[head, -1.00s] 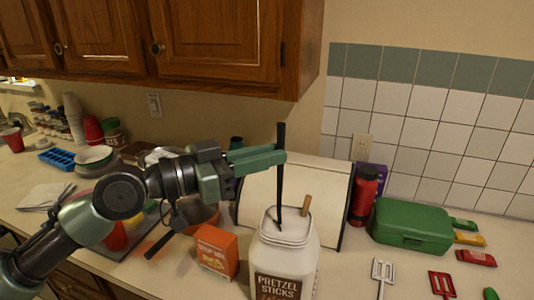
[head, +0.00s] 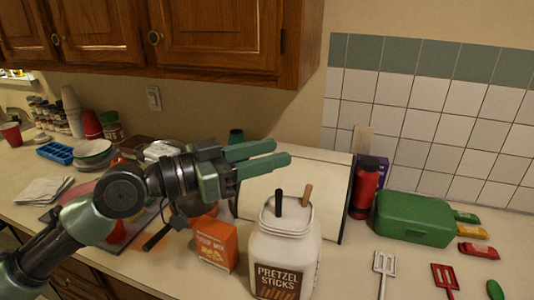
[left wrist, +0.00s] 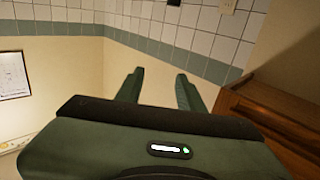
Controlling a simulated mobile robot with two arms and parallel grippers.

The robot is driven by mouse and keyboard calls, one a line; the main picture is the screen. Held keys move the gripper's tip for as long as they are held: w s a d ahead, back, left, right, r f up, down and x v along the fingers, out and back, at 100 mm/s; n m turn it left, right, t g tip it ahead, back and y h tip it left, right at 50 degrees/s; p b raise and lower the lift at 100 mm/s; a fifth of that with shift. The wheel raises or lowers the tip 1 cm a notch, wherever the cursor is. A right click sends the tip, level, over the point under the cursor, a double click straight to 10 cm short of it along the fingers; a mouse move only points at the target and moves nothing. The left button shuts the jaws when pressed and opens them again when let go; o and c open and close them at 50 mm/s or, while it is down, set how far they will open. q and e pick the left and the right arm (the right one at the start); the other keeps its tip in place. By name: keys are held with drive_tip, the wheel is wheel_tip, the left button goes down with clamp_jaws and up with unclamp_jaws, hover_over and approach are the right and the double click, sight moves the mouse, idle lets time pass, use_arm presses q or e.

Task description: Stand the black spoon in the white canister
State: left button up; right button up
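The white canister (head: 285,248), labelled "Pretzel Sticks", stands upright on the counter in the head view. The black spoon (head: 278,200) is inside it, with only the top of its dark handle showing above the rim; the rest is hidden by the canister. A brown wooden handle (head: 306,194) also sticks out of the opening. My left gripper (head: 284,153) is open and empty, above the canister and apart from the spoon. In the left wrist view its two fingers (left wrist: 158,88) are spread with nothing between them. My right gripper is not in view.
An orange box (head: 215,245) stands left of the canister. A cream bread bin (head: 334,190) is behind it. A red bottle (head: 366,188) and a green case (head: 415,218) are to the right. A white slotted spatula (head: 384,264) lies at the front right. Dishes and cups crowd the left.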

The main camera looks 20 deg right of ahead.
use_arm(q)
drive_tip(key=s+a+b, duration=0.1)
drive_tip(key=a+b, duration=0.2)
drive_tip(key=a, duration=0.4)
drive_tip(key=shift+s+a, duration=0.25)
drive_tip(key=shift+a, duration=0.1)
idle(0.4)
